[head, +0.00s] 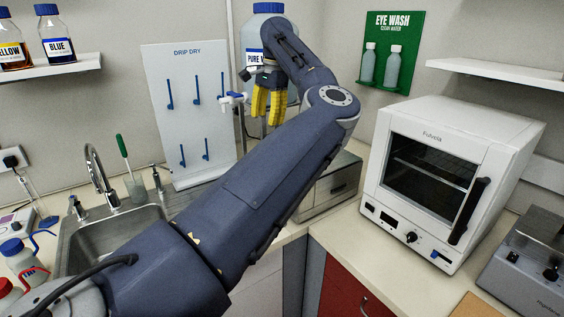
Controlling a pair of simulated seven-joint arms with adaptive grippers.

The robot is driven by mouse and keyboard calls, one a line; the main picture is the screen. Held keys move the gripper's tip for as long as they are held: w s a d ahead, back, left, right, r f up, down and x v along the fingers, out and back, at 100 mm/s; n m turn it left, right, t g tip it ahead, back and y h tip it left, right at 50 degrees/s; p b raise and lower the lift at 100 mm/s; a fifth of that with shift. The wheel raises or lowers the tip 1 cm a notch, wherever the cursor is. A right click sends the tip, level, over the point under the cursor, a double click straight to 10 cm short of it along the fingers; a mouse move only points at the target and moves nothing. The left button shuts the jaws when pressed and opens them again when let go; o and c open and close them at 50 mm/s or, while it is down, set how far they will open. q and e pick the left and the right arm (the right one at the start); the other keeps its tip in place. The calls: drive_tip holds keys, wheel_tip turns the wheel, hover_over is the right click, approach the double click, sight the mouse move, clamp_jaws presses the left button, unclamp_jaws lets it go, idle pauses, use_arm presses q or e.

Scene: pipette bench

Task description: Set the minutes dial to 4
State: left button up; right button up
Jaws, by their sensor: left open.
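My left arm reaches up from the lower left across the middle. Its gripper (267,106) has yellow fingers pointing down and is open and empty. It is in front of the large clear bottle of pure water (282,20), apart from any dial. A white oven (470,119) stands at the right, with a small black dial (411,237) under its door. A grey device (530,265) at the right edge also has dark knobs (551,273). Any dial marks are too small to read, and I cannot tell which dial is for minutes. My right gripper is out of view.
A drip rack (188,130) and a sink (88,245) with a tap (97,170) are at the left. A metal box (330,190) stands behind my forearm. A shelf (500,75) overhangs the oven. The counter before the oven (375,262) is clear.

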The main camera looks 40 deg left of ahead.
use_arm(q)
drive_tip(key=w+d+m+t, duration=0.2)
drive_tip(key=w+d+m, duration=0.1)
drive_tip(key=w+d, duration=0.1)
drive_tip(key=shift+h, duration=0.3)
drive_tip(key=f, duration=1.6)
drive_tip(key=shift+w+a+f, duration=0.2)
drive_tip(key=shift+a+f, duration=0.2)
clamp_jaws()
